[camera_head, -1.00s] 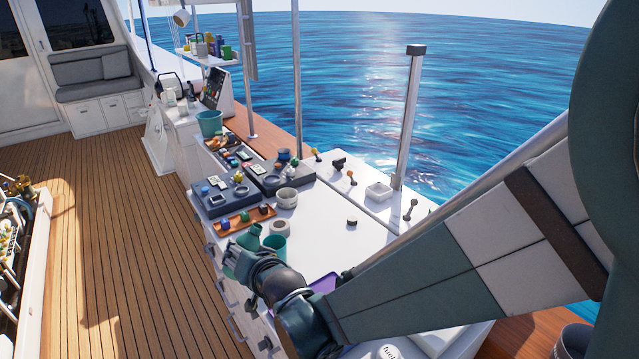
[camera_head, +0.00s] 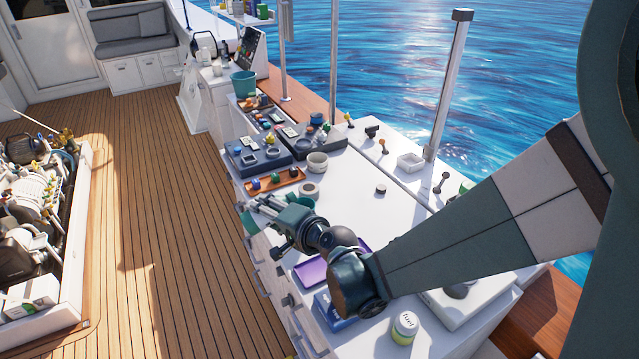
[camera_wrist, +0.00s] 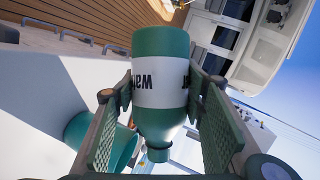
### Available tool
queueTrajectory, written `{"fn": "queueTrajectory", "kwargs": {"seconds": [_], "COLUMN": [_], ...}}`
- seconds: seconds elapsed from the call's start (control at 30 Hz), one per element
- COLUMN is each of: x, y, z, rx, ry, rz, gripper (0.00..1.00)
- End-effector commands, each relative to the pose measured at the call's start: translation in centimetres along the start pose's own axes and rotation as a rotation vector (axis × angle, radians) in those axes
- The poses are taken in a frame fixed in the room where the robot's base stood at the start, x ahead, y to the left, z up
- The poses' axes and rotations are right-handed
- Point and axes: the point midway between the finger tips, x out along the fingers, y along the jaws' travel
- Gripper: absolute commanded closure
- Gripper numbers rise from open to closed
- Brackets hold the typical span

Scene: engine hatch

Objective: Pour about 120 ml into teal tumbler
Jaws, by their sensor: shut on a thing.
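My gripper (camera_wrist: 160,92) is shut on a green bottle (camera_wrist: 160,42) with a white label, whose visible letters begin "wa". In the wrist view the bottle's cap end points to the bottom of the picture. The teal tumbler (camera_wrist: 88,128) stands on the white top, left of and below the bottle. In the head view the tumbler (camera_head: 303,201) shows just behind my gripper (camera_head: 262,206), partly hidden by it. Only a little green of the bottle (camera_head: 249,221) shows there. I cannot tell the bottle's exact tilt or see any liquid.
A brown tray (camera_head: 272,182) with small coloured items, a white bowl (camera_head: 317,163) and a pale ring-shaped thing (camera_head: 309,189) lie near. A purple tray (camera_head: 312,272) and a "fuel" container (camera_head: 404,327) are at the front. A teal bucket (camera_head: 243,84) stands farther back. The right-hand white top is mostly clear.

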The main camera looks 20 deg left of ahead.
Motion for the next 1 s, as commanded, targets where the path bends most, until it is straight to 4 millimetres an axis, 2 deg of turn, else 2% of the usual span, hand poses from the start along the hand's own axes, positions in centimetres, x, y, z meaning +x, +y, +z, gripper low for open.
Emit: {"fn": "queueTrajectory", "kwargs": {"seconds": [1.0], "x": [-0.9], "y": [-1.5], "z": [-1.1], "rx": [0.179], "ry": [-0.052], "rz": [-0.074], "gripper": [0.76]}}
